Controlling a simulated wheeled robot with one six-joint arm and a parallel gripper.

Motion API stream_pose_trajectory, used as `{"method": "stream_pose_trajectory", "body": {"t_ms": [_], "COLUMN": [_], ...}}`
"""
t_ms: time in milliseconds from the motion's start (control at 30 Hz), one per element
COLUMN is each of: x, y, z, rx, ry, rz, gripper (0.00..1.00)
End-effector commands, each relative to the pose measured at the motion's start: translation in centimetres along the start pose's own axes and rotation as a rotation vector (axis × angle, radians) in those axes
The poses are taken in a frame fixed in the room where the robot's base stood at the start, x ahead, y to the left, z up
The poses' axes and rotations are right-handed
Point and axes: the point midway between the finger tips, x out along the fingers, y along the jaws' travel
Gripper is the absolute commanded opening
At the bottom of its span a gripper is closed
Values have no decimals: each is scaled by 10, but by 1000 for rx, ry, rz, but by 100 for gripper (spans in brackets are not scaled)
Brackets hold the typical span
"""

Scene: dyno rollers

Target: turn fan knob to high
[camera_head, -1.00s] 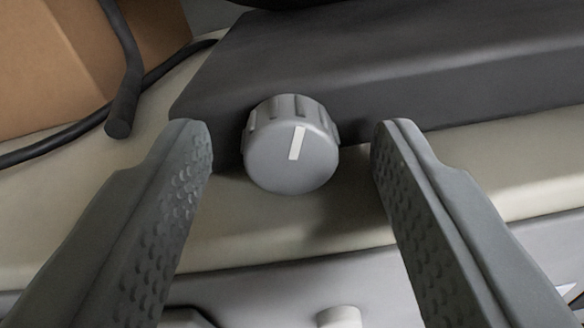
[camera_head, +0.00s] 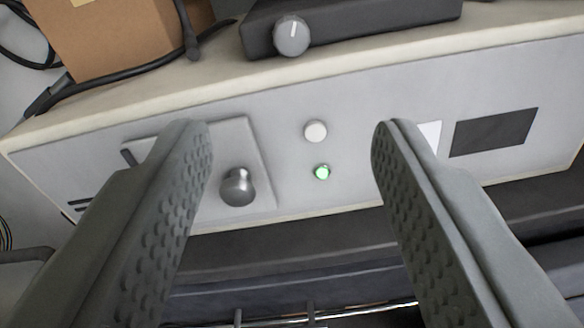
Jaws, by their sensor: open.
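The grey round fan knob (camera_head: 291,36) sits on the front of a dark box at the top of the view. Its white pointer line points nearly straight up. My gripper (camera_head: 290,135) is open and empty, its two textured fingers wide apart. The knob lies well beyond and above the fingertips in the picture, touching neither finger. No setting labels are legible around the knob.
The dark box (camera_head: 375,18) stands on a pale cabinet. The cabinet front (camera_head: 345,105) bears a silver knob (camera_head: 237,187), a white button (camera_head: 314,131) and a lit green button (camera_head: 322,172). A cardboard box (camera_head: 125,40) and black cable (camera_head: 130,72) are at upper left.

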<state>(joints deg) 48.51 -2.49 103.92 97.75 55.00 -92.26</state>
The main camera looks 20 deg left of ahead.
Motion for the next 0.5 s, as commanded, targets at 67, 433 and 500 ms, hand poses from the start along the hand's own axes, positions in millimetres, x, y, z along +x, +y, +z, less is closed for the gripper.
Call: {"method": "stream_pose_trajectory", "body": {"t_ms": [67,433,500], "x": [-8,-15,-15], "y": [0,0,0], "z": [-1,0,0], "rx": [-1,0,0], "ry": [0,0,0], "rz": [2,0,0], "gripper": [49,49,43]}}
